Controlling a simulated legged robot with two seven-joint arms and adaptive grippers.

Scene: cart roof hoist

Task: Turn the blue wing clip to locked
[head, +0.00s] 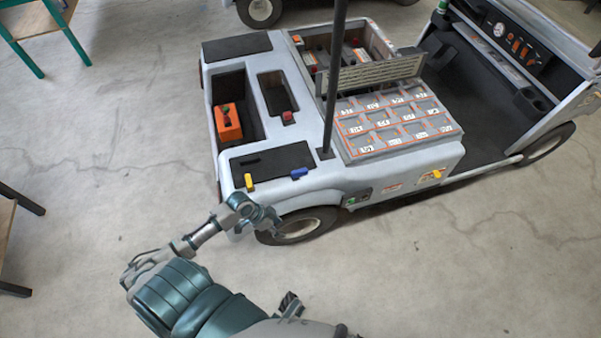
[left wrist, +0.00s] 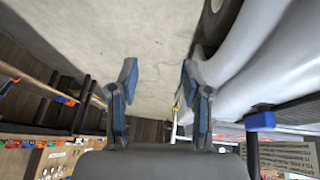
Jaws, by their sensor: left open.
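The blue wing clip (head: 299,173) sits on the near edge of the cart's rear deck, beside the black panel. A blue piece that looks like this clip shows in the left wrist view (left wrist: 260,121), to the right of the fingers. My left gripper (head: 264,216) is in front of the cart's near rear corner, below and left of the blue clip and apart from it. In the left wrist view its two fingers (left wrist: 158,77) are spread with nothing between them. My right gripper cannot be made out.
A yellow clip (head: 249,182) sits left of the blue one on the cart (head: 325,183). A dark upright post (head: 330,90) rises behind the blue clip. The rear wheel (head: 298,226) is close to my left gripper. Open floor (head: 450,270) lies at right.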

